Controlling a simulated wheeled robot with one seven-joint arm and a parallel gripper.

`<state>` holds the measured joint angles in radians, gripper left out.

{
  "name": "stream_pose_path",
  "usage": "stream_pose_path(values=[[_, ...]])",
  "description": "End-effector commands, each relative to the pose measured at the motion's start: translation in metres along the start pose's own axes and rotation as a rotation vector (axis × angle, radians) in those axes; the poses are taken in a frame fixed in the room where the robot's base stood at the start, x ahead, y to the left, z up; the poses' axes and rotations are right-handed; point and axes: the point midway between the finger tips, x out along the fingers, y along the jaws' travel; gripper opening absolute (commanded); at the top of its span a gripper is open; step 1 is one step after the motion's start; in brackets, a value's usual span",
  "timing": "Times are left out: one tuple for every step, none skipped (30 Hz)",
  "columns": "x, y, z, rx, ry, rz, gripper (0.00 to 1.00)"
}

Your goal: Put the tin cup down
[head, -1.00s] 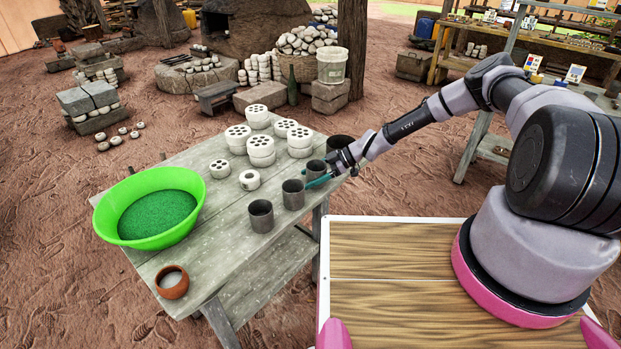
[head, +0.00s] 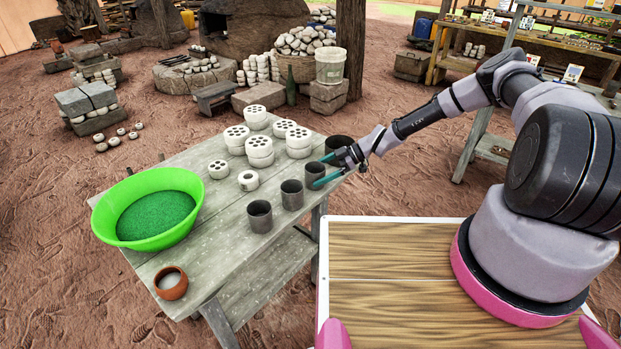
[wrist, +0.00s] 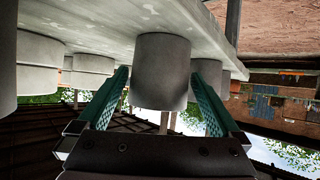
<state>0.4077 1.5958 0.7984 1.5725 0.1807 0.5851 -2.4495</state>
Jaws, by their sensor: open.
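A dark grey tin cup (head: 314,174) stands upright on the wooden table (head: 228,273) near its right edge. My gripper (head: 324,170) is open, with one teal finger on each side of this cup. In the wrist view, which is upside down, the cup (wrist: 161,70) stands on the tabletop between the spread fingers, with a gap visible on both sides. Two similar cups stand nearer in a row, the middle one (head: 292,194) and the nearest one (head: 260,216). Another dark cup (head: 338,144) stands just behind my gripper.
White pieces with holes (head: 260,150), some stacked, stand left of the cups. A green basin (head: 110,222) of green grains and a small brown bowl (head: 171,283) are on the table's left part. Bare tabletop lies between basin and cups.

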Motion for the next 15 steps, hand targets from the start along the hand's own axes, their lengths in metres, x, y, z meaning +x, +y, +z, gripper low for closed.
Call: stream_pose_path(values=[[-0.014, 0.002, 0.000, 0.000, -0.001, 0.005, 1.00], [-0.021, 0.001, 0.000, 0.000, -0.001, 0.004, 1.00], [-0.030, 0.001, 0.000, 0.001, -0.001, 0.004, 1.00], [-0.036, 0.001, 0.000, 0.000, -0.001, 0.004, 1.00], [-0.042, 0.001, 0.000, -0.001, -0.001, 0.004, 1.00], [-0.050, 0.001, 0.000, 0.000, -0.001, 0.004, 1.00], [-0.055, 0.001, 0.000, 0.000, -0.001, 0.003, 1.00], [-0.059, 0.001, 0.000, 0.000, -0.001, 0.003, 1.00], [-0.065, 0.001, 0.000, 0.000, -0.001, 0.003, 1.00], [-0.069, 0.001, 0.000, 0.000, 0.000, 0.002, 1.00], [-0.072, 0.001, -0.001, 0.000, 0.000, 0.002, 1.00], [-0.076, 0.001, -0.001, 0.000, 0.000, 0.002, 1.00], [-0.078, 0.000, 0.000, 0.000, 0.000, 0.002, 1.00], [-0.080, 0.000, 0.000, 0.000, 0.000, 0.001, 1.00], [-0.081, 0.000, 0.000, 0.000, 0.000, 0.001, 1.00]])
